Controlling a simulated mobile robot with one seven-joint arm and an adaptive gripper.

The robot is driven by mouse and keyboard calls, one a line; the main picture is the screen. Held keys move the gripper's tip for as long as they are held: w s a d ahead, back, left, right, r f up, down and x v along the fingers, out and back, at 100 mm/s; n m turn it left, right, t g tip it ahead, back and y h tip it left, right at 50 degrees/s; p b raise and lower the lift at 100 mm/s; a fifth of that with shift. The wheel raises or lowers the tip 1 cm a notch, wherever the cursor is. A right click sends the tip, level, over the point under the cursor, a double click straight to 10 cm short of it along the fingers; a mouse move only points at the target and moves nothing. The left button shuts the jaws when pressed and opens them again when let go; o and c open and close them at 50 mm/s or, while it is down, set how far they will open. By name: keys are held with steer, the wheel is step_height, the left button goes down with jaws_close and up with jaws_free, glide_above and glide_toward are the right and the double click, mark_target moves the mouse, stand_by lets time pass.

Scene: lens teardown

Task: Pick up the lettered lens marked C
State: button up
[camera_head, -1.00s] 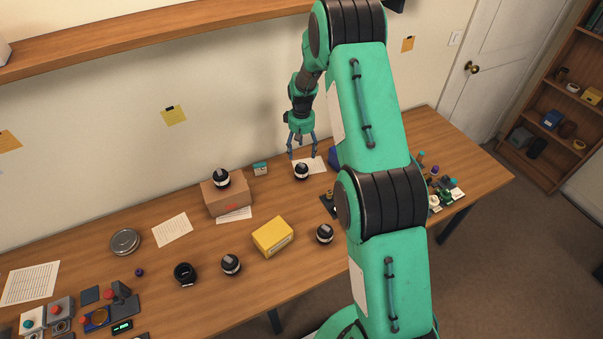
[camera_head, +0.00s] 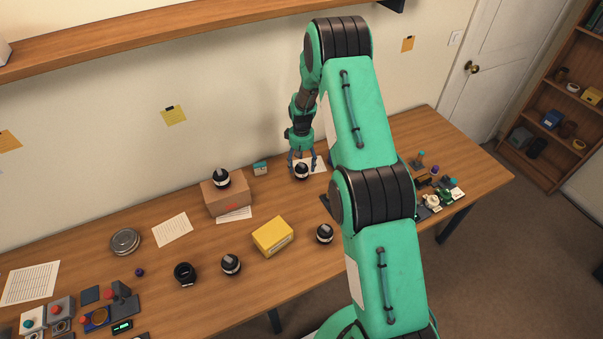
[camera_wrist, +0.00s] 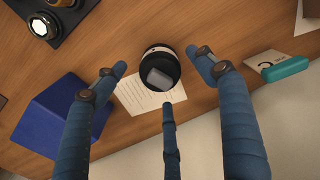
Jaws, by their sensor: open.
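A black lens with a white band (camera_head: 302,173) stands on the table near the wall. The wrist view shows this lens (camera_wrist: 160,66) from above with a grey cap-like top; no letter on it is readable. My gripper (camera_head: 302,162) is open just above it, pointing down. In the wrist view the blue fingers of my gripper (camera_wrist: 160,78) are spread around the lens, apart from it, with nothing held. A white card showing a C (camera_wrist: 262,62) stands by a teal block (camera_wrist: 285,69). Similar lenses stand on a cardboard box (camera_head: 222,178) and on the table (camera_head: 231,265) (camera_head: 325,234).
A printed sheet (camera_wrist: 135,95) lies beside the lens. A blue box (camera_wrist: 52,118) stands close to one finger. A yellow box (camera_head: 273,237), a black ring (camera_head: 185,273) and a round tin (camera_head: 125,242) are farther left. The wall is close behind.

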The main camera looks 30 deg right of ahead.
stand_by(0.4)
steer(key=shift+f, duration=2.6)
steer(key=c, duration=1.8)
steer(key=shift+r, duration=0.2)
steer(key=shift+r, duration=1.65)
steer(key=s+a, duration=0.1)
steer(key=s, duration=0.4)
steer(key=s+a+r, duration=0.1)
steer(key=s, duration=0.4)
steer(key=s+a, duration=0.2)
steer(key=s, duration=0.3)
steer(key=shift+s+r, duration=0.2)
steer(key=shift+s, duration=0.1)
